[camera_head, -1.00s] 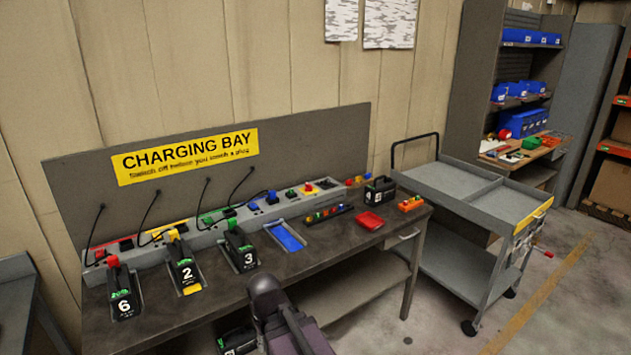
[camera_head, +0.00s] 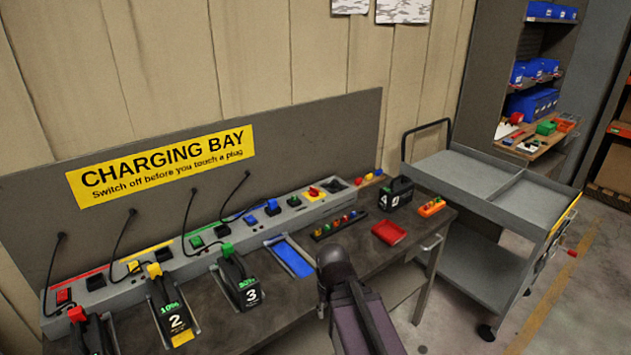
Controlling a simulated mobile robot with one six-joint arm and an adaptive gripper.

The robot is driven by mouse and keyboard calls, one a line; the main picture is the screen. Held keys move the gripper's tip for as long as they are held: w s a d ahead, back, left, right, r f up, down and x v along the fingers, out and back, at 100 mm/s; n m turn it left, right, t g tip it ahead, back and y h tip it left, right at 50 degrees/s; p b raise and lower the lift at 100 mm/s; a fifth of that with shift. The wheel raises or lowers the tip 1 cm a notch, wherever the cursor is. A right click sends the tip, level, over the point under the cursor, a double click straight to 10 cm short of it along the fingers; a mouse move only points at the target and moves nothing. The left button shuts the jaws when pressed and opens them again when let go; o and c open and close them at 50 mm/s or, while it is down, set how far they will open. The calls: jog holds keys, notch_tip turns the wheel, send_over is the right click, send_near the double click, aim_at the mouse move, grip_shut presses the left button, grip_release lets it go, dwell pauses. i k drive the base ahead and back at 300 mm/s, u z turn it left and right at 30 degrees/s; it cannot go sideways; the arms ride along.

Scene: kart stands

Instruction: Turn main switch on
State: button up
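The charging bay strip (camera_head: 158,278) runs along the back of the bench. Near its right end is a red knob on a yellow plate (camera_head: 313,192), which looks like the main switch; its setting is too small to read. Coloured switches sit along the strip: a red one (camera_head: 63,296), a yellow one (camera_head: 133,266), a green one (camera_head: 197,242) and a blue one (camera_head: 250,220). My dark arm rises at the bench's front edge, to the front of the knob and well apart from it. No gripper fingers can be made out.
Battery packs 2 (camera_head: 172,308) and 3 (camera_head: 240,282) stand in bays with cables behind. A blue empty bay (camera_head: 290,257), a red tray (camera_head: 389,232), battery 4 (camera_head: 396,193) and an orange block (camera_head: 431,207) lie right. A grey cart (camera_head: 480,178) stands beside the bench.

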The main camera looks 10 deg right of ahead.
aim_at(314, 192)
jog(key=u, duration=0.15)
jog(key=i, duration=1.2)
jog(key=u, duration=0.4)
